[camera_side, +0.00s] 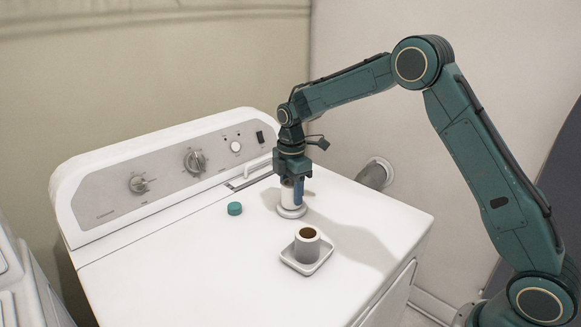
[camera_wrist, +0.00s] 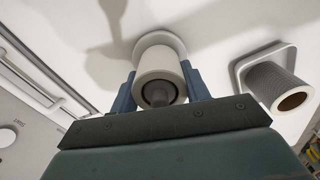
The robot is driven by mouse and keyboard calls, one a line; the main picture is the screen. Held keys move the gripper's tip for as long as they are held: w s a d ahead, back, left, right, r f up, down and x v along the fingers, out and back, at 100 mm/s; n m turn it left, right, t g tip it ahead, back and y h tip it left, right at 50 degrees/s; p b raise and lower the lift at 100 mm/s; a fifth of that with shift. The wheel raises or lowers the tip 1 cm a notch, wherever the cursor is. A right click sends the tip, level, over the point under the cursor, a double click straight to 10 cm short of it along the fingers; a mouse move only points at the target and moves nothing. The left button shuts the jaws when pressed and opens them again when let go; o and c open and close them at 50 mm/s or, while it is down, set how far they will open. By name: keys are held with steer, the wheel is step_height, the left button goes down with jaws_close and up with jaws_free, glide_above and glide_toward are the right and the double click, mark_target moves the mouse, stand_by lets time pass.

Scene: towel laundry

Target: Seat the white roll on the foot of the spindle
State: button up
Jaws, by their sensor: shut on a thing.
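The white roll (camera_side: 287,196) stands upright between the fingers of my gripper (camera_side: 292,189). The wrist view also shows the white roll (camera_wrist: 157,63), with a blue finger on each side of it. My gripper (camera_wrist: 160,90) is shut on the roll. The grey tip of the spindle (camera_wrist: 158,94) shows inside the roll's dark core, so the roll is around the spindle. The spindle's round white foot (camera_side: 291,211) is directly below the roll. I cannot tell whether the roll's lower edge touches the foot. The rest of the spindle is hidden by the roll.
A grey roll with a brown core (camera_side: 307,246) stands on a square white tray (camera_side: 300,268), in front of the spindle. A small teal disc (camera_side: 235,208) lies to the left. The washer's control panel (camera_side: 165,175) rises behind. The front left of the white top is clear.

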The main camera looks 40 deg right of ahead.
steer(key=shift+f, duration=0.1)
steer(key=o, duration=1.5)
steer(key=shift+o, duration=0.2)
steer(key=shift+r, duration=3.5)
